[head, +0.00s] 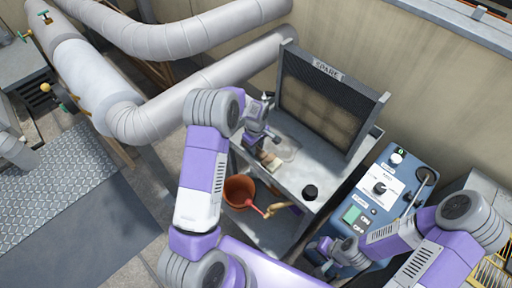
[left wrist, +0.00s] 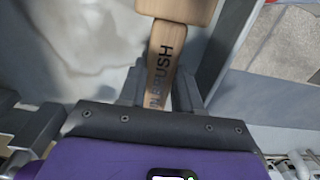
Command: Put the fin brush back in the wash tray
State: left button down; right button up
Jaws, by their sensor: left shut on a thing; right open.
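The fin brush is a wooden brush with dark lettering ending in "BRUSH" on its handle. In the left wrist view its handle (left wrist: 162,70) is between my left gripper's fingers (left wrist: 160,92), and its wider wooden head is cut by the top edge. In the head view my left gripper (head: 262,143) is shut on the brush (head: 268,159) over the grey bench. A pale patch (head: 287,149) is beside it on the bench top; I cannot tell whether it is the wash tray or a wet mark. My right gripper (head: 328,251) is open near the blue machine.
A finned panel marked SPARE (head: 322,105) stands at the back of the bench (head: 325,165). An orange bucket (head: 239,191) is below. A blue machine (head: 378,205) stands at right.

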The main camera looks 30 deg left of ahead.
pick_arm(q)
jog(key=shift+f, duration=0.2)
jog(key=c, duration=0.8)
grip_release()
jog(key=shift+r, duration=0.1)
jog(key=shift+r, duration=0.55)
notch_tip(320, 180, up, 11)
jog(key=p, duration=0.3)
jog(key=shift+r, duration=0.1)
